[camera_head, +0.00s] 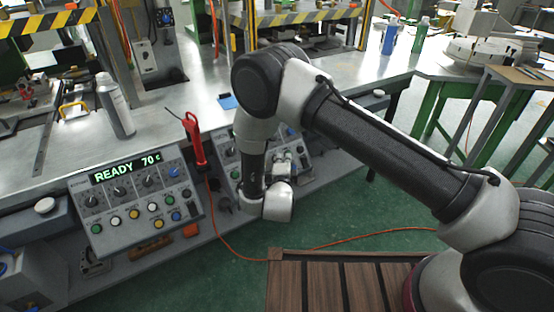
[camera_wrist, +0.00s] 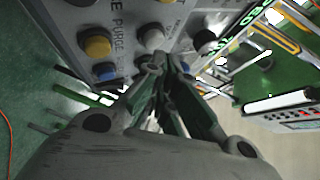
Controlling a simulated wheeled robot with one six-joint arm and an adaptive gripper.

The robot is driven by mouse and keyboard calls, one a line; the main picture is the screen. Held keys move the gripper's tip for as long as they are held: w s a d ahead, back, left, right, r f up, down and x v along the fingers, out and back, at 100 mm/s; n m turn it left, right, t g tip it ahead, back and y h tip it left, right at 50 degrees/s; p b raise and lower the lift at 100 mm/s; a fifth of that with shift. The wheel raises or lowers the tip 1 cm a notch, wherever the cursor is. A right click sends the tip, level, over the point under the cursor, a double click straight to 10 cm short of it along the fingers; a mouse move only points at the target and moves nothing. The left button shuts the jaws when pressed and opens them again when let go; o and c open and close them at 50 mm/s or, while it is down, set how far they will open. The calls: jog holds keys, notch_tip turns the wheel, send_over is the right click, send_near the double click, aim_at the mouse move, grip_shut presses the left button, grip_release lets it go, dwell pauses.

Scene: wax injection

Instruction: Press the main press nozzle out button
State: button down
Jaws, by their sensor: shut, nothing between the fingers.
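In the wrist view, a grey control panel (camera_wrist: 125,18) fills the top, seen at a steep tilt. The word PURGE shows between the yellow and white buttons. No nozzle out label can be read. My gripper (camera_wrist: 160,66) is shut and empty, its tips just below the white button. I cannot tell whether they touch the panel.
The left control panel (camera_head: 135,200) shows READY 70 on a green display. A red-handled tool (camera_head: 194,140) stands between the panels. A spray can (camera_head: 115,105) stands on the metal bench (camera_head: 180,100). An orange cable (camera_head: 380,232) crosses the green floor near a wooden slatted platform (camera_head: 325,285).

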jog(key=shift+w+a+f, duration=0.25)
jog(key=shift+w+f, duration=0.15)
jog(key=shift+f, duration=0.05)
dwell(0.8)
jog(key=shift+r, duration=0.1)
jog(key=shift+s+d+r, duration=0.35)
jog(key=shift+s+r, duration=0.1)
jog(key=shift+s, duration=0.1)
jog(key=shift+s+d+r, duration=0.55)
jog(key=shift+s+r, duration=0.25)
jog(key=shift+r, duration=0.05)
jog(key=shift+s+d+r, duration=0.5)
jog(key=shift+s+r, duration=0.3)
